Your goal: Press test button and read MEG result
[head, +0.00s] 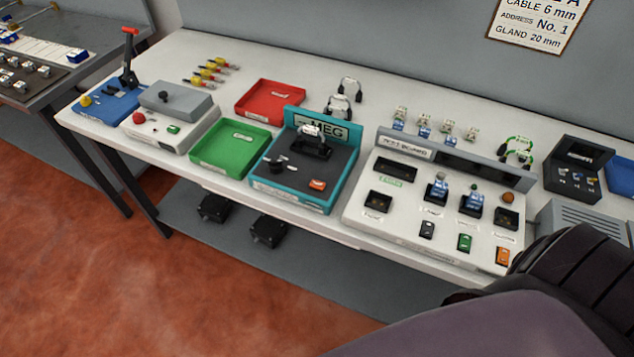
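The MEG unit (290,198) is a teal case with a dark top face and a "MEG" sign (328,128) along its back. An orange button (317,184) is at its front right, with a dark round knob (277,167) on the left. A small pale piece (309,130) sits on a black holder (311,147) on the unit. No result reading can be made out. The unit's button is unobstructed. Neither gripper is in view; a large dark arm part of mine fills the lower right corner.
A green tray (228,168) stands left of the unit and a red tray (250,114) behind it. A white test board (400,235) with switches and blue pieces is to the right. Small terminals and looped wires lie at the back. A wall sign (538,22) hangs above.

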